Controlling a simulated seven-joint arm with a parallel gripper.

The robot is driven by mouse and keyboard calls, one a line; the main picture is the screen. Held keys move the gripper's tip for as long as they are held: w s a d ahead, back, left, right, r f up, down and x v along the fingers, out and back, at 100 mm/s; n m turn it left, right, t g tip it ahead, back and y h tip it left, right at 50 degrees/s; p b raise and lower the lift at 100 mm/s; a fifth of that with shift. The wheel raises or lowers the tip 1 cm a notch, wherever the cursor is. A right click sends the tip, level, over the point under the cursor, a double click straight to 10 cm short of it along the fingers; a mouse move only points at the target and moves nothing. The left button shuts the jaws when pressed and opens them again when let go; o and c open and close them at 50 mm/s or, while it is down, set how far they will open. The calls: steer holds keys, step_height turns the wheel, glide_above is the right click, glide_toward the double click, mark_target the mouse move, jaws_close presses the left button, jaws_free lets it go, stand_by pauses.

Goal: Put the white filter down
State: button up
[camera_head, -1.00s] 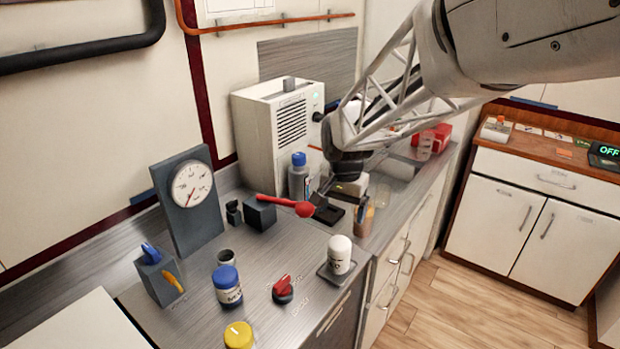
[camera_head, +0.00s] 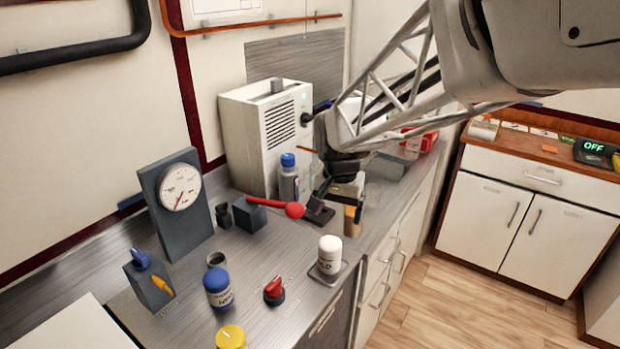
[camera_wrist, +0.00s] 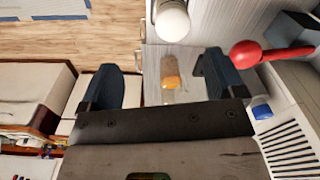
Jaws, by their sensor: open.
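My gripper (camera_wrist: 167,76) is open, with two dark blue fingers spread apart and nothing held between them. In the head view my gripper (camera_head: 321,208) is low over the back right of the counter, partly hidden by my own wrist. A white capped jar (camera_head: 329,255) stands upright on a small grey pad near the counter's front edge, apart from my gripper. A white round top (camera_wrist: 172,22) shows at the top of the wrist view. I cannot tell whether this jar is the white filter; no other thing is clearly a filter.
An amber-filled clear container (camera_wrist: 172,73) appears between the fingers in the wrist view. A red-ended lever (camera_head: 292,210) and a blue-capped bottle (camera_head: 289,178) are near my gripper. A white vented box (camera_head: 265,130) stands behind. A gauge (camera_head: 181,187) and blue-lidded jar (camera_head: 218,288) are left.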

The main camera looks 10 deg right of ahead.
steer(key=s+r+n+t, duration=0.1)
steer(key=s+r+n, duration=0.1)
steer(key=s, duration=0.9)
steer(key=s+d+r+n+t, duration=0.1)
steer(key=s+n, duration=0.3)
steer(key=s, duration=0.7)
steer(key=shift+s+d+r, duration=0.25)
steer(key=shift+r, duration=0.4)
